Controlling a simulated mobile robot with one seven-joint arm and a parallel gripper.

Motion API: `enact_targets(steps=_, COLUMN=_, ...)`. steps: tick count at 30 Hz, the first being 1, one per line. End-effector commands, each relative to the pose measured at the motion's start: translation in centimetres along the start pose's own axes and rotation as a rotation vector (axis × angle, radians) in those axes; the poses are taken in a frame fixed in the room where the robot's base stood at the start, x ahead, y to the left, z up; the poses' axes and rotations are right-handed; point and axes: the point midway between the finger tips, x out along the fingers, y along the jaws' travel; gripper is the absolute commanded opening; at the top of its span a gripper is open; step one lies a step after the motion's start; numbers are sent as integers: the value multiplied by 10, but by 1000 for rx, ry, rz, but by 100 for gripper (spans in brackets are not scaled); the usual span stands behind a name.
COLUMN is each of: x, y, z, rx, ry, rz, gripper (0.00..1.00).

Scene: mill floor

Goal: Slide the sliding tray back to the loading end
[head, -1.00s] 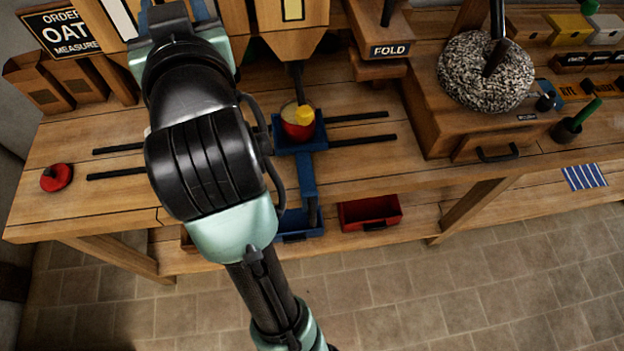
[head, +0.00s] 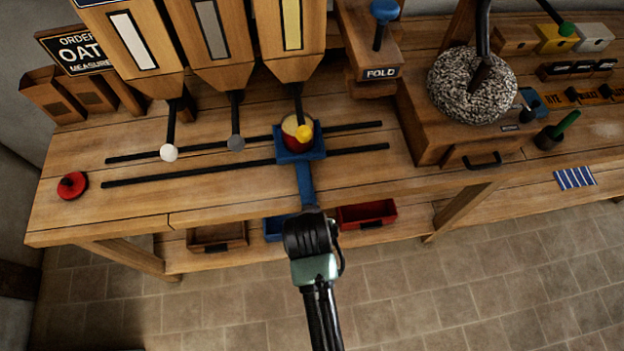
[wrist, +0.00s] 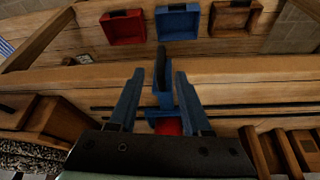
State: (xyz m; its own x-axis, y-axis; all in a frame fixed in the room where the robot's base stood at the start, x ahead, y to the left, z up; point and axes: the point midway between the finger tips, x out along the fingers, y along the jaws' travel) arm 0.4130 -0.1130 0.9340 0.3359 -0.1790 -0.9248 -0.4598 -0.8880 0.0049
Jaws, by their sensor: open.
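The blue sliding tray (head: 287,157) sits on two dark rails (head: 200,167), toward their right end, under the hopper with the yellow-striped window (head: 291,24). It carries a red bowl (head: 292,141) with pale contents. The tray's blue arm (head: 306,188) reaches toward the bench front. My gripper (wrist: 160,73) is open, its blue fingers on either side of the tray's dark-tipped handle (wrist: 162,62) in the wrist view. I cannot tell whether either finger touches it. In the head view my wrist hides the fingers and the handle's front end.
A red knobbed disc (head: 72,185) lies left of the rails. Red (head: 367,214), blue and wooden bins (head: 217,237) sit on the lower shelf. The rails left of the tray are clear.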

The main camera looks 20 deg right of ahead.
Motion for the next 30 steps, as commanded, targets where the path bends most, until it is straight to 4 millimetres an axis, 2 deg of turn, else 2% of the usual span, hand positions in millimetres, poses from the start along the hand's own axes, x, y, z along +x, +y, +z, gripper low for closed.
enact_targets(steps=6, x=38, y=0, z=0, rx=0, ry=-1, rz=0, gripper=48)
enact_targets(steps=12, x=61, y=0, z=-1, rx=-1, ry=1, rz=-1, gripper=48)
enact_targets(steps=18, x=69, y=0, z=-1, rx=-1, ry=3, rz=-1, gripper=48)
enact_targets(steps=26, x=69, y=0, z=-1, rx=-1, ry=3, rz=-1, gripper=48)
enact_targets(steps=30, x=69, y=0, z=-1, rx=-1, ry=3, rz=-1, gripper=23)
